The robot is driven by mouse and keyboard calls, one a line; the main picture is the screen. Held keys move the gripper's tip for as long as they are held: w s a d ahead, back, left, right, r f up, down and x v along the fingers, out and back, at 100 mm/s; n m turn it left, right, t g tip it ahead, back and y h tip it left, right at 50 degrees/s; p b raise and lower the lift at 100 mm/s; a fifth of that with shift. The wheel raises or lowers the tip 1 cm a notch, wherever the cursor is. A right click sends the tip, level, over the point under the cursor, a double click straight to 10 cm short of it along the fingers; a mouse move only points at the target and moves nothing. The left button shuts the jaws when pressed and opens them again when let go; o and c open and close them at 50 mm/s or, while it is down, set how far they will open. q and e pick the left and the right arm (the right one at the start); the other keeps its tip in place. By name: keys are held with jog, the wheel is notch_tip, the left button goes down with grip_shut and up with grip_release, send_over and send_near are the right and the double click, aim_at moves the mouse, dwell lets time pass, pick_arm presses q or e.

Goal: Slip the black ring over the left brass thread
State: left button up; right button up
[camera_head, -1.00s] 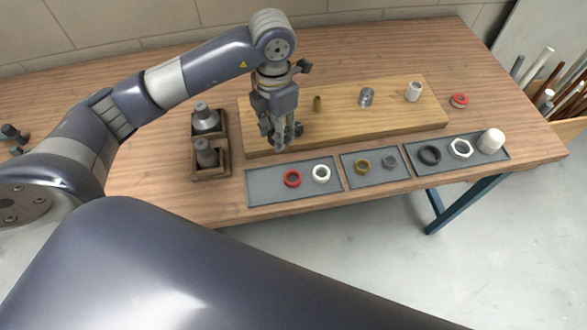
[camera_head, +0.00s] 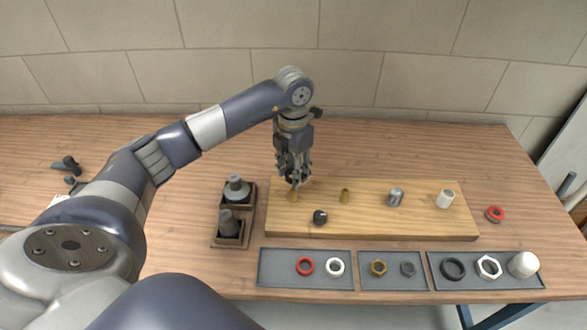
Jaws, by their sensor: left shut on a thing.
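The left brass thread (camera_head: 292,196) stands at the left end of the wooden board, partly covered by my left gripper. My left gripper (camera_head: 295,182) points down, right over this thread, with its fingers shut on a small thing. I take it to be the black ring, which is hidden between the fingertips. I cannot tell whether it is around the thread or just above it. A second brass thread (camera_head: 345,197) stands bare to the right. My right gripper is not in view.
The wooden board (camera_head: 420,222) also bears a small black piece (camera_head: 320,217), a metal thread (camera_head: 395,197) and a white pipe (camera_head: 445,198). Grey trays (camera_head: 275,270) with rings and nuts, including a larger black ring (camera_head: 453,269), lie in front. A dark wooden holder (camera_head: 215,241) stands left.

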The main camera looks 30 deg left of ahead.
pick_arm(q)
jog(key=shift+f+b, duration=0.5)
jog(key=shift+f, duration=0.45)
jog(key=shift+f+b, duration=1.05)
jog(key=shift+f, duration=0.7)
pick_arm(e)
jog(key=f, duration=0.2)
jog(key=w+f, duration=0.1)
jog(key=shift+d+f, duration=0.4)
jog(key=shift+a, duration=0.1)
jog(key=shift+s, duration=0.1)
pick_arm(q)
jog(key=o, duration=1.5)
jog(key=shift+o, duration=0.7)
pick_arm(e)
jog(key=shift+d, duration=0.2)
